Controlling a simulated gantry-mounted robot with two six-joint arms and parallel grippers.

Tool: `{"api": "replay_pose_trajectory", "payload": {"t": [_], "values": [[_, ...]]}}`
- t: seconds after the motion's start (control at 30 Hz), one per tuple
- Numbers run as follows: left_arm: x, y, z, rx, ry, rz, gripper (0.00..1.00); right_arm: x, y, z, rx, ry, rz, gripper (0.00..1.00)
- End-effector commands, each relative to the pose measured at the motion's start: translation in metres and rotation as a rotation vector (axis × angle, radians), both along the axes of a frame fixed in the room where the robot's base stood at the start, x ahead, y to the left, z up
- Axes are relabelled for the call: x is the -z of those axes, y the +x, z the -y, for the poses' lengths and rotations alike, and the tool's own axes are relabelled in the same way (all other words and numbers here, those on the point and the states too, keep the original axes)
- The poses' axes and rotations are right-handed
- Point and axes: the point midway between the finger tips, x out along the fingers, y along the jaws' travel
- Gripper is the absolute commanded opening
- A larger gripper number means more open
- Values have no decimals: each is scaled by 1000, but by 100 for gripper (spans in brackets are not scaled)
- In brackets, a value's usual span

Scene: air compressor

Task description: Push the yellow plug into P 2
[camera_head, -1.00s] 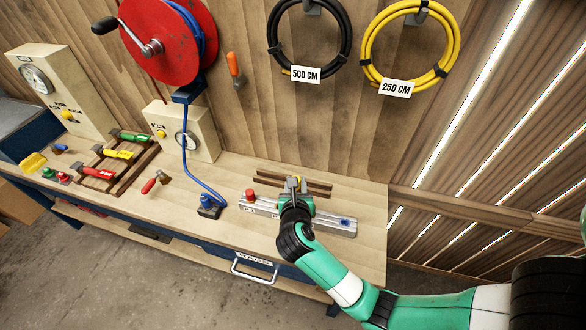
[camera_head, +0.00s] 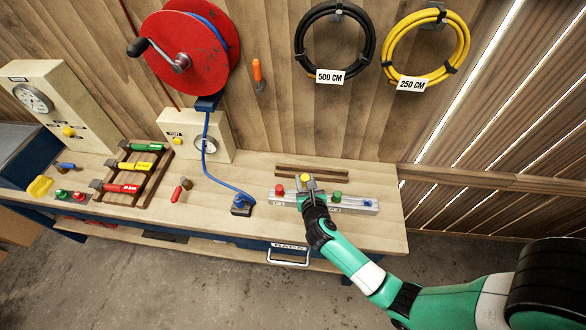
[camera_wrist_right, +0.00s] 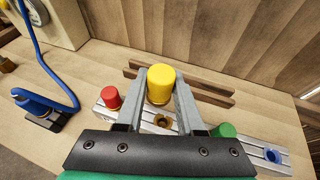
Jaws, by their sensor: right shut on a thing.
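The yellow plug (camera_head: 305,178) is between the fingers of my right gripper (camera_head: 308,186), which is shut on it. In the right wrist view, the plug (camera_wrist_right: 161,84) sits upright between the two grey fingertips. The silver manifold block (camera_head: 355,206) lies under the gripper on the bench. A brass-rimmed open port (camera_wrist_right: 163,121) shows in front of the plug, between the fingers. I cannot tell whether the plug touches the block. Port labels are too small to read surely. My left gripper is not in view.
A red plug (camera_wrist_right: 110,98) stands left of the gripper and a green plug (camera_wrist_right: 223,130) right of it. A blue port (camera_wrist_right: 272,156) is at the block's right end. Brown wooden strips (camera_wrist_right: 205,92) lie behind. A blue hose fitting (camera_head: 241,205) is to the left.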

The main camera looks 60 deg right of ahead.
Motion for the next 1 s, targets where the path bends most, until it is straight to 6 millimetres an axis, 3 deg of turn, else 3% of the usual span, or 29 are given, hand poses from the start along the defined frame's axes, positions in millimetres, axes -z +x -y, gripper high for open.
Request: {"api": "replay_pose_trajectory", "payload": {"t": [0.57, 1.0], "values": [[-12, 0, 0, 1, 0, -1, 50, -5, -6, 5, 17, 0, -2, 0], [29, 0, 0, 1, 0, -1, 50, 45, -6, 5, 15, 0, -2, 0]]}}
